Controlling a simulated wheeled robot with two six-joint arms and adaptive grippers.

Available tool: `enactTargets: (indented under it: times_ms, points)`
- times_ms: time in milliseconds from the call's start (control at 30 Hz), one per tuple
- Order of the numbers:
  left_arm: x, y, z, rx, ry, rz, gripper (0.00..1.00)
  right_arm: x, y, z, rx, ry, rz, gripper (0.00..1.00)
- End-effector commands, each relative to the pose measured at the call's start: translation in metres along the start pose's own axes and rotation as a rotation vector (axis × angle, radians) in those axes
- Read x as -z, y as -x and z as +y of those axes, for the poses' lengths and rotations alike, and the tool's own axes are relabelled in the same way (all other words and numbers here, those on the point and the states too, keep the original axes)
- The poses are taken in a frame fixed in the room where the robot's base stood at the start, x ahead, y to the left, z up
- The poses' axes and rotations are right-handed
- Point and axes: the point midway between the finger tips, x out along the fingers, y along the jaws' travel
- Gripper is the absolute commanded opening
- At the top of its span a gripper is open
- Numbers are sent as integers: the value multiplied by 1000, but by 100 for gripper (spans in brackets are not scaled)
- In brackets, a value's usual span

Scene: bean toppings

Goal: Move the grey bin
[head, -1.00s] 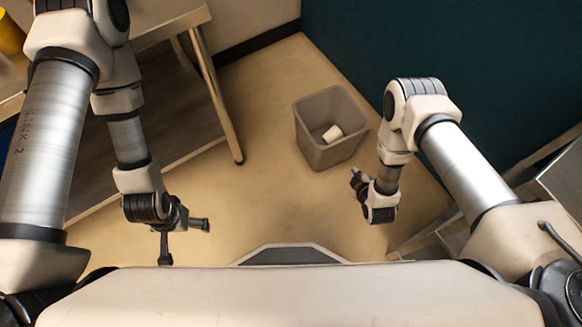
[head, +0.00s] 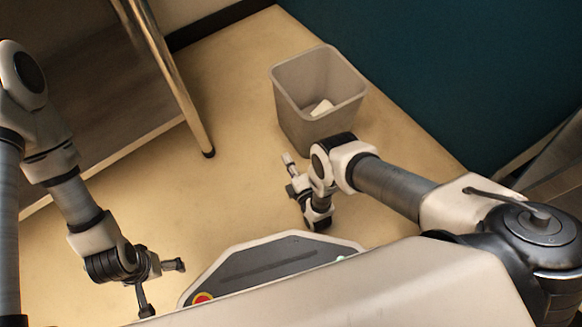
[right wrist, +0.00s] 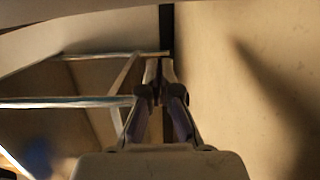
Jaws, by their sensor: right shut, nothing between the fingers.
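The grey bin (head: 299,112) stands upright on the floor near the teal wall, in the upper middle of the head view. A small white item (head: 321,107) lies inside it.
A table with a metal leg (head: 178,85) and a low shelf (head: 90,100) stands at the left. The teal wall (head: 440,70) closes the right side behind the bin. The tan floor (head: 215,195) between table and bin is clear.

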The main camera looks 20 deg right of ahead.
Motion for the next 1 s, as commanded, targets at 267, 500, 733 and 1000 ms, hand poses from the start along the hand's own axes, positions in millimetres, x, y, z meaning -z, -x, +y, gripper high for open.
enactTargets:
  times_ms: [267,500,733,1000]
  points:
    - [2,-33,-1,1,6,4,100,-8,-57,-5,0,2,-2,0]
    - [2,-41,-1,1,9,6,100,-37,-63,-2,2,0,-1,0]
    - [2,-40,-1,1,9,6,100,-39,-63,0,2,-1,0,0]
    - [2,-39,-1,1,9,6,100,-57,-61,0,2,1,-4,0]
